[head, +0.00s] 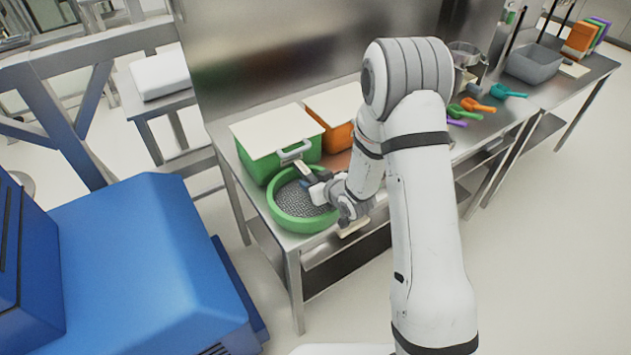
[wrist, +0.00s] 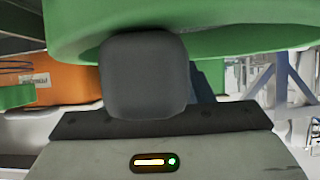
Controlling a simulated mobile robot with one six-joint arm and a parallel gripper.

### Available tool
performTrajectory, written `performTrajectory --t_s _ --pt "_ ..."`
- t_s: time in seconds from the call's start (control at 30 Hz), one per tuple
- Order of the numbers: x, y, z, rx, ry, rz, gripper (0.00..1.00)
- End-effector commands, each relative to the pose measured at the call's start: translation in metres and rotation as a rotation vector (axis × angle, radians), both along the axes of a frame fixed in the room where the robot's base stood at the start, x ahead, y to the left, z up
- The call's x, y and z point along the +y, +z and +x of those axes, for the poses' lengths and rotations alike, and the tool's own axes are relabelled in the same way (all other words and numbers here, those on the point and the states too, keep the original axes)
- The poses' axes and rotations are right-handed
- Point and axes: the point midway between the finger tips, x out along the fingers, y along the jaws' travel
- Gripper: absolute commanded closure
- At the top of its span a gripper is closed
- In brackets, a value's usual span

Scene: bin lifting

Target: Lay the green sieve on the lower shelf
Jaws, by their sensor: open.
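The green sieve (head: 303,224), a round rim with a grey mesh, sits on the steel bench at its near left end. My gripper (head: 313,183) is at the sieve's right side, open, with its fingers around or over the rim; which one I cannot tell. In the wrist view, the sieve's green wall (wrist: 235,28) fills the top, right behind a dark grey finger (wrist: 143,78). Contact is not clear. The lower shelf (head: 345,268) shows under the bench, partly hidden by my arm.
A green bin with a pale lid (head: 278,134) stands right behind the sieve, with an orange bin (head: 338,104) beside it. Coloured scoops (head: 478,106) and a grey tub (head: 535,64) lie farther right. A blue block (head: 130,260) stands at the left.

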Motion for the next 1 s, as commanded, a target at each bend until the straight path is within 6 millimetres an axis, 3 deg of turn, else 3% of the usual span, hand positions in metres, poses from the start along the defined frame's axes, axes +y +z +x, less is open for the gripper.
performTrajectory --t_s 0.27,0.73,1.0 --pt "-0.003 0.004 -0.004 0.0 0.0 0.0 0.53" --pt "-0.045 0.045 -0.067 -0.002 0.0 0.0 0.53" --pt "-0.056 0.058 -0.086 -0.001 0.001 0.0 0.53"
